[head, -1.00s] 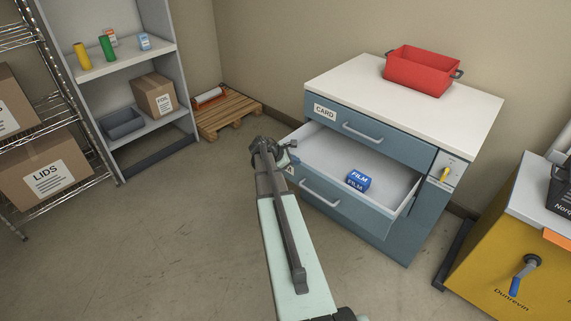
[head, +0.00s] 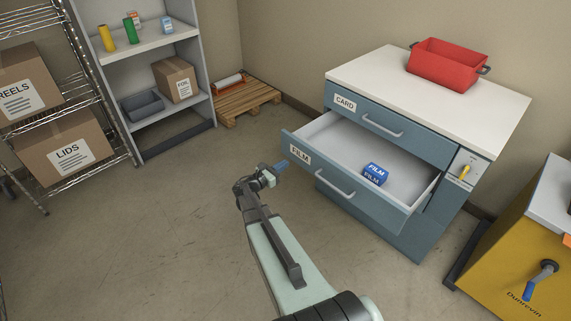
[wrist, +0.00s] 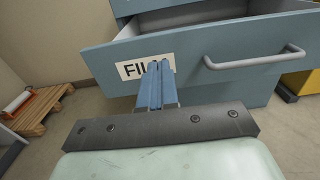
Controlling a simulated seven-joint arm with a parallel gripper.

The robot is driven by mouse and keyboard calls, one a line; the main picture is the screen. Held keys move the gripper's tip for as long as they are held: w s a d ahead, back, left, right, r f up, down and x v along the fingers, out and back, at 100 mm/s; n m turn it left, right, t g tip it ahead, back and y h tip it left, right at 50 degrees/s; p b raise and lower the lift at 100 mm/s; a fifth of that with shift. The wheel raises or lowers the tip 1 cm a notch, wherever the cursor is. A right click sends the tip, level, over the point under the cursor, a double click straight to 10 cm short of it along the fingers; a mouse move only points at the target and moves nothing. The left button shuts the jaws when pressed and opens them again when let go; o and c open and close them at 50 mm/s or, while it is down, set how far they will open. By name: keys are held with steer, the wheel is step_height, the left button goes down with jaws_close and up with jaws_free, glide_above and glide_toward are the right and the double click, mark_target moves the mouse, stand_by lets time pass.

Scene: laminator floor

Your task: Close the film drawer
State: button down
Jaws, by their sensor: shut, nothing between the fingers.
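The film drawer (head: 352,195) is the lower drawer of a blue cabinet and stands pulled out, with a grey bar handle (head: 335,186) and a FILM label (head: 300,154). My gripper (head: 284,163) is shut and empty, just in front of the drawer's left front end. In the wrist view its blue fingers (wrist: 157,86) point at the drawer front (wrist: 220,72) and cover part of the label, left of the handle. I cannot tell whether the fingertips touch the front.
The CARD drawer (head: 400,128) above is shut. A red bin (head: 447,65) stands on the cabinet top. A yellow machine (head: 515,255) stands at the right. A wooden pallet (head: 245,100) and shelves (head: 172,123) are at the left. The floor before the drawer is clear.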

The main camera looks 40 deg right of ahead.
mark_target(308, 149)
steer(key=d, duration=1.2)
steer(key=d, duration=2.6)
steer(key=a, duration=1.4)
steer(key=w+f, duration=0.2)
steer(key=w, duration=0.8)
steer(key=d, duration=1.4)
steer(key=shift+s+r, duration=0.25)
steer(key=shift+s, duration=0.05)
